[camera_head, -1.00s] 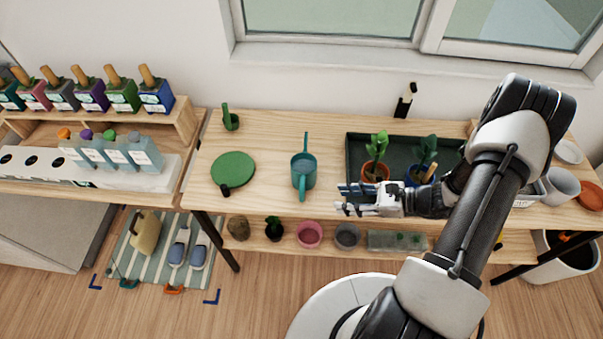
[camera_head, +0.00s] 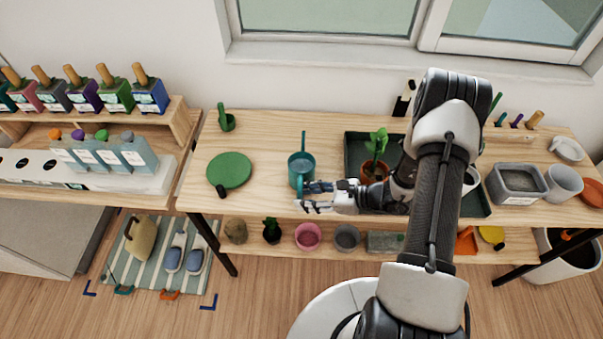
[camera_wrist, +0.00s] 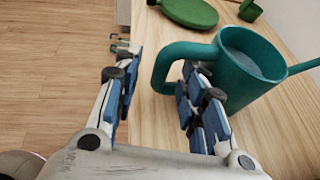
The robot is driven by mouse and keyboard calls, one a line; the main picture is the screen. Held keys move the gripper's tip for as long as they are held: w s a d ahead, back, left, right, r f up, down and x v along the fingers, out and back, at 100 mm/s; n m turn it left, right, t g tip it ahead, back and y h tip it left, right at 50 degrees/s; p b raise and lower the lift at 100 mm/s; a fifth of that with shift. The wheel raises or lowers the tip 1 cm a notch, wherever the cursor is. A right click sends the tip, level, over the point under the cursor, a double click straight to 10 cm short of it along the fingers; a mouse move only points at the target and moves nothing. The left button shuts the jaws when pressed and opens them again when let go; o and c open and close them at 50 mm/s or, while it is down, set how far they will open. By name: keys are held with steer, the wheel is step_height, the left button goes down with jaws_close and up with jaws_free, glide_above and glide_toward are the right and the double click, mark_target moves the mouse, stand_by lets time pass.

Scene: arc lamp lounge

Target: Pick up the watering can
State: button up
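The teal watering can (camera_head: 301,168) stands upright on the wooden bench, and its long spout points toward the wall. Its handle loop faces the bench's front edge. In the wrist view the can (camera_wrist: 248,65) is close ahead and right of centre. My gripper (camera_head: 304,198) is open beside the handle at the front edge. In the wrist view its fingers (camera_wrist: 156,82) are spread apart. The handle lies ahead, between the two finger lines; the right finger overlaps the handle opening and can body in the picture. Contact cannot be told.
A dark tray (camera_head: 356,142) with a potted plant (camera_head: 374,160) is to the right. Bare bench lies behind the can.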

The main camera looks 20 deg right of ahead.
steer(key=shift+c, duration=0.4)
jaws_close()
stand_by(0.4)
